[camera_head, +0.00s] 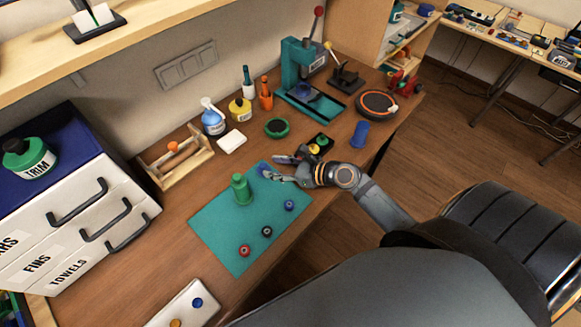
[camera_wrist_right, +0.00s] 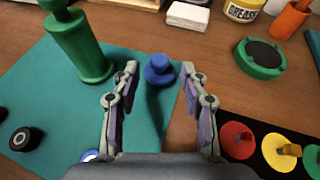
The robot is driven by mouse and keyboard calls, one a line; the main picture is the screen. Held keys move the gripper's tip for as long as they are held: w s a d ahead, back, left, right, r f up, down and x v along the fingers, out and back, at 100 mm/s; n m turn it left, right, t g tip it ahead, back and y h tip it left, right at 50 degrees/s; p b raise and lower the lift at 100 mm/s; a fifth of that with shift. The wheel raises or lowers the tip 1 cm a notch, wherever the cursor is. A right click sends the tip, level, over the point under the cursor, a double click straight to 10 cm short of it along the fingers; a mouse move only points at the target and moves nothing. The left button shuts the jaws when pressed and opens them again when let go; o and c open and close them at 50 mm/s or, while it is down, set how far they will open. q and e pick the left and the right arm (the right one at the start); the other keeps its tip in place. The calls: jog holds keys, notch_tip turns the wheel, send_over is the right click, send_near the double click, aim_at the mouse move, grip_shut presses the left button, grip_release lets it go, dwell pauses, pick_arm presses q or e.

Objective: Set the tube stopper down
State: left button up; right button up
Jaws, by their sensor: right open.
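A small blue stopper (camera_head: 263,171) with a round knob is at the far edge of the teal mat (camera_head: 219,224). In the right wrist view the blue stopper (camera_wrist_right: 158,71) stands upright between and slightly beyond my fingertips, with gaps at both sides. My right gripper (camera_head: 273,168) is open, low over the mat; its two fingers also show in the right wrist view (camera_wrist_right: 159,82). A green tube-like piece (camera_head: 241,189) stands upright on the mat, left of the gripper; it also shows in the right wrist view (camera_wrist_right: 82,45). My left gripper is not in view.
Small blue (camera_head: 289,206), black (camera_head: 267,231) and red (camera_head: 244,251) round parts lie on the mat. A black holder (camera_wrist_right: 270,150) with coloured pieces lies right of the gripper. A green round dish (camera_head: 277,128) and white block (camera_head: 232,141) are behind. The mat's front-left is clear.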

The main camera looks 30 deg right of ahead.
jog(key=v, duration=0.7)
jog(key=shift+s+p, duration=0.1)
jog(key=shift+p, duration=0.2)
jog(key=shift+s+d, duration=0.1)
jog(key=shift+d, duration=0.05)
